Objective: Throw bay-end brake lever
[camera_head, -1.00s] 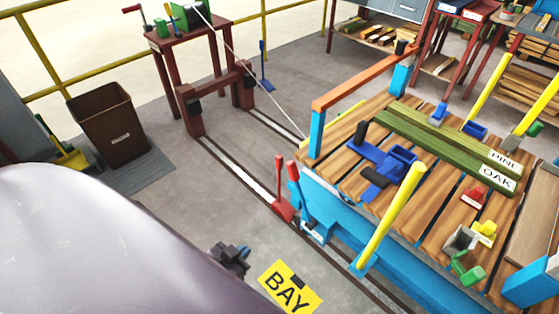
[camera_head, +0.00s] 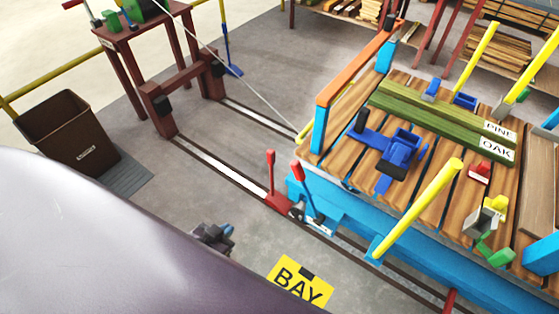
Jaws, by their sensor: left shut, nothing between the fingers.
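Two levers with red handles stand close together at the near left corner of the blue cart (camera_head: 345,205). One red lever (camera_head: 271,172) rises from a red base on the floor rail. The other lever (camera_head: 302,185), red on top and blue below, is mounted low on the cart's end. I cannot tell for certain which is the bay-end brake lever. My left gripper (camera_head: 226,236), dark grey, is shut and empty, to the left of and nearer than the levers, touching neither. Its arm is hidden behind a large grey-purple curved surface. My right gripper is not in view.
The cart carries green boards (camera_head: 440,122) labelled PINE and OAK, blue clamps and yellow posts (camera_head: 425,205). A yellow BAY sign (camera_head: 300,281) lies on the floor. A brown bin (camera_head: 70,130) stands left. Floor between gripper and levers is clear.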

